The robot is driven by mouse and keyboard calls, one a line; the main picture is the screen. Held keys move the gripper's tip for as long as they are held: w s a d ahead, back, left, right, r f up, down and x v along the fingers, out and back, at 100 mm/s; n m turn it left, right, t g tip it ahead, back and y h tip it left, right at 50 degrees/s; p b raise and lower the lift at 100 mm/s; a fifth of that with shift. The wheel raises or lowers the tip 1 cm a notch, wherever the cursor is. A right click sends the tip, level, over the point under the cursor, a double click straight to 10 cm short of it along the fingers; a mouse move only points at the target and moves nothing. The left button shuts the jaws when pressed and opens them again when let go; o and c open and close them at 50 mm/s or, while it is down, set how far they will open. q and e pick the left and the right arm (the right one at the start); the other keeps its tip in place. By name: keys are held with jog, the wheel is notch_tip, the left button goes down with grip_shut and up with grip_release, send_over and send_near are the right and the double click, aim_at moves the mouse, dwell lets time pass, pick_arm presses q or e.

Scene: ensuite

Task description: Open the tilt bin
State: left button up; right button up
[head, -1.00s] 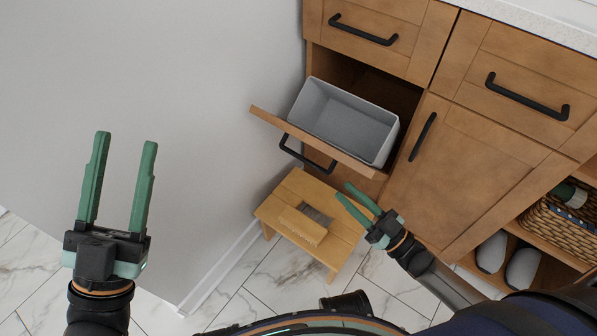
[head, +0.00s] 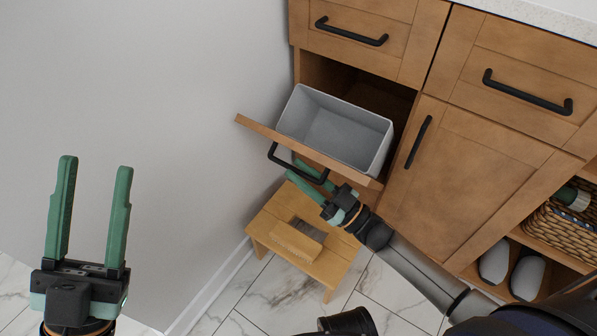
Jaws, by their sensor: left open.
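The tilt bin's wooden front panel (head: 300,150) is tilted well out from the cabinet, top edge toward me. The grey bin (head: 335,128) behind it shows its empty inside. A black bar handle (head: 272,157) is on the panel's outer face. My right gripper (head: 293,168) is at this handle, below the panel. Its green fingers are apart and overlap the handle in the view; whether they touch it I cannot tell. My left gripper (head: 91,212) is open and empty, in front of the bare wall at the left, away from the bin.
A small wooden step stool (head: 332,265) stands on the marble floor below the bin, close under my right gripper. A cabinet door (head: 465,180) and drawers (head: 525,80) are to the right. An open shelf holds a wicker basket (head: 560,232) and grey slippers (head: 527,275). A wall is on the left.

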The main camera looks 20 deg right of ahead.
jog(key=shift+w+a+r, duration=0.2)
jog(key=shift+w+a, duration=0.1)
jog(key=shift+w, duration=0.05)
grip_shut()
dwell(1.2)
